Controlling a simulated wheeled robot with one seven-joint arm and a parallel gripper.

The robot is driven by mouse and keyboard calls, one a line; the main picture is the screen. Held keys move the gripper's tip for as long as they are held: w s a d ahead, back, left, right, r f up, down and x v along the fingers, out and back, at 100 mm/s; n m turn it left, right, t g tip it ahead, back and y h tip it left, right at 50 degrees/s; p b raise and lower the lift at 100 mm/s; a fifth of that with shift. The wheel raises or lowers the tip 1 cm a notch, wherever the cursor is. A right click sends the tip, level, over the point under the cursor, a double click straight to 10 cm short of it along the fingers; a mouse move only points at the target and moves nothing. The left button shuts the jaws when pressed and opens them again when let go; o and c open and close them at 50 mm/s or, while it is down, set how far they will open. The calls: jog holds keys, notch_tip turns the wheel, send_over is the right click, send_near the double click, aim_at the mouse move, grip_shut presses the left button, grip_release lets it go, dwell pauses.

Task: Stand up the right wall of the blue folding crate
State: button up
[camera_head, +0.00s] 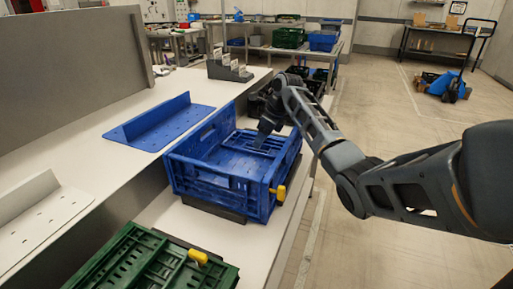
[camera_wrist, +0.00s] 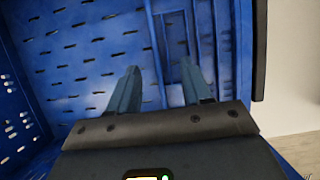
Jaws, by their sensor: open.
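The blue folding crate (camera_head: 215,182) stands on the white conveyor-side surface, with its near and left walls upright. Its right side (camera_head: 287,172) shows its outer face in the head view; how upright the right wall is, I cannot tell for sure. My gripper (camera_head: 264,130) is at the crate's far right part, pointing down. In the wrist view my gripper (camera_wrist: 160,80) is open, its two fingers apart and nothing seen held. The slotted crate floor (camera_wrist: 80,50) lies to the left there, and a blue ribbed side part with an opening (camera_wrist: 225,50) is beside the fingers.
A blue slotted panel (camera_head: 160,120) lies on the left table, and a white one (camera_head: 40,215) nearer. A green crate (camera_head: 150,262) with a yellow latch stands in front. A yellow latch (camera_head: 279,192) is at the blue crate's near right corner.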

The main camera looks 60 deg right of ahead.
aim_at(255, 150)
jog(key=shift+x, duration=2.35)
jog(key=shift+r, duration=0.1)
grip_shut()
